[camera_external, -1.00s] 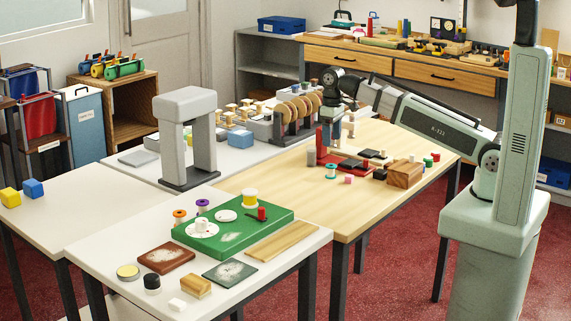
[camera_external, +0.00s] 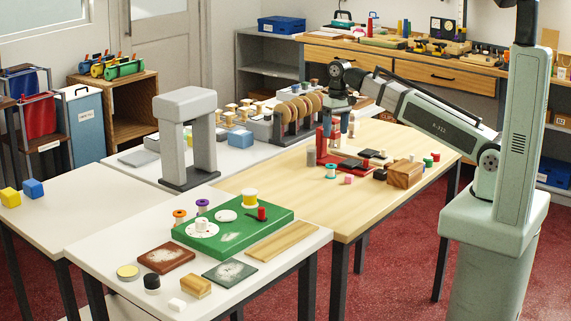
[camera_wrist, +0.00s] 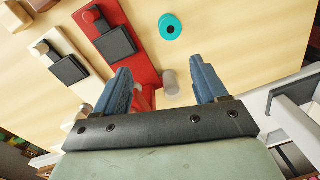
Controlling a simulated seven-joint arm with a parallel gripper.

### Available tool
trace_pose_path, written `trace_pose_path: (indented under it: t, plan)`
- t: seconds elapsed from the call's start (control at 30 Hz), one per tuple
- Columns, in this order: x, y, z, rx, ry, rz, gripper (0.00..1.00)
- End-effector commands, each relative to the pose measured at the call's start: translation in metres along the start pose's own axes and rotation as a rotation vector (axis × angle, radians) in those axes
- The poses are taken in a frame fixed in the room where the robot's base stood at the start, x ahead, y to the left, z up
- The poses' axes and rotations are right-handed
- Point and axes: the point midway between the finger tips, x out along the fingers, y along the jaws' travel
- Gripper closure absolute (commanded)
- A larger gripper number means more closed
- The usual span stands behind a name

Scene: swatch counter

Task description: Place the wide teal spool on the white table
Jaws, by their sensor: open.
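A white table (camera_external: 100,247) stands in the front, touching the wooden table; other white tables stand at left and behind.
A red upright stand (camera_external: 320,143) and a grey cylinder (camera_external: 311,157) stand near the spool. A wooden block (camera_external: 405,173) and small pieces lie to the right. A green board (camera_external: 240,238) fills much of the front white table. A grey arch (camera_external: 204,135) stands left.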

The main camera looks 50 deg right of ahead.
Motion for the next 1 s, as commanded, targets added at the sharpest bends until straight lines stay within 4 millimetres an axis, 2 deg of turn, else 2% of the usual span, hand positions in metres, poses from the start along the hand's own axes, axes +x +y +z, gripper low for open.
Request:
trace_pose_path:
  t: [0.6, 0.87, 1.0]
  plan:
    - [-0.001, -0.009, 0.007, 0.976, -0.058, -0.020, 0.28]
    - [0.001, -0.009, 0.007, 1.138, -0.061, -0.014, 0.28]
    - [0.015, -0.010, 0.009, 1.145, -0.062, -0.012, 0.28]
